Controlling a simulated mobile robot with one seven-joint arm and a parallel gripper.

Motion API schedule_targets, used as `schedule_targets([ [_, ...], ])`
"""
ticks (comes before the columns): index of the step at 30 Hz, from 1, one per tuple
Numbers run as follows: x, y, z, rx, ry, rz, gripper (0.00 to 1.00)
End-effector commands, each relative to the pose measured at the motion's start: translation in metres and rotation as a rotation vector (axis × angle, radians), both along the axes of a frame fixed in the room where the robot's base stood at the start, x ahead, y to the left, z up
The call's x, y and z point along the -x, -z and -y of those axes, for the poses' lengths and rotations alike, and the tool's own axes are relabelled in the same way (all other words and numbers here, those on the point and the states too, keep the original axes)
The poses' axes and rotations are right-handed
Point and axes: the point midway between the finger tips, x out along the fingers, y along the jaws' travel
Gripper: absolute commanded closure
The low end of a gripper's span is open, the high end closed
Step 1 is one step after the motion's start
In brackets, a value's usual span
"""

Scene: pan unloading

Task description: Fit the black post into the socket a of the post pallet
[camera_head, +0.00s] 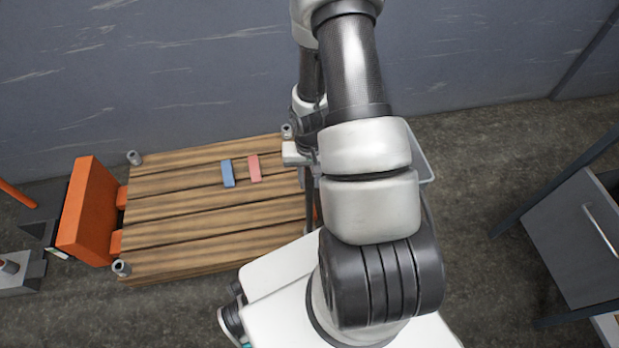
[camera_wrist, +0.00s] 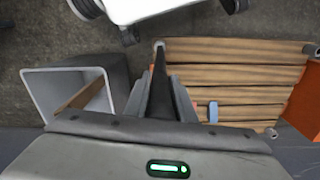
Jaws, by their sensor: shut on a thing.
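The black post (camera_wrist: 160,95) is held between the two grey fingers of my gripper (camera_wrist: 161,80) in the wrist view. Its narrow far end appears next to a round grey corner socket (camera_wrist: 159,45) of the wooden post pallet (camera_wrist: 235,72). I cannot tell whether the post touches that socket or is only in front of it. In the head view, the pallet (camera_head: 200,215) shows small sockets at its back left (camera_head: 134,157), front left (camera_head: 122,267) and back right (camera_head: 287,130). My arm hides its front right corner and most of the gripper there. No socket letters are readable.
A blue block (camera_head: 228,173) and a pink block (camera_head: 254,168) lie on the pallet. An orange upright (camera_head: 88,210) stands at its left. A grey open bin (camera_wrist: 110,95) with a wooden piece inside stands beside the pallet. A wall runs behind; a grey cabinet (camera_head: 570,240) stands at right.

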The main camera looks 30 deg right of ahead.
Motion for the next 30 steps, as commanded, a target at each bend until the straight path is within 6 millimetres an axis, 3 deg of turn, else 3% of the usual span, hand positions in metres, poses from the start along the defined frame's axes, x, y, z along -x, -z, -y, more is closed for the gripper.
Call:
schedule_targets([
  [10, 0.0, 0.003, 0.0, 0.0, 0.0, 0.001, 1.0],
  [11, 0.0, 0.003, 0.0, 0.0, 0.0, 0.001, 0.74],
  [15, 0.0, 0.003, 0.0, 0.0, 0.0, 0.001, 0.55],
  [24, 0.0, 0.001, 0.0, 0.0, 0.0, 0.0, 0.55],
  [30, -0.001, -0.029, 0.0, 0.0, 0.001, 0.003, 0.55],
])
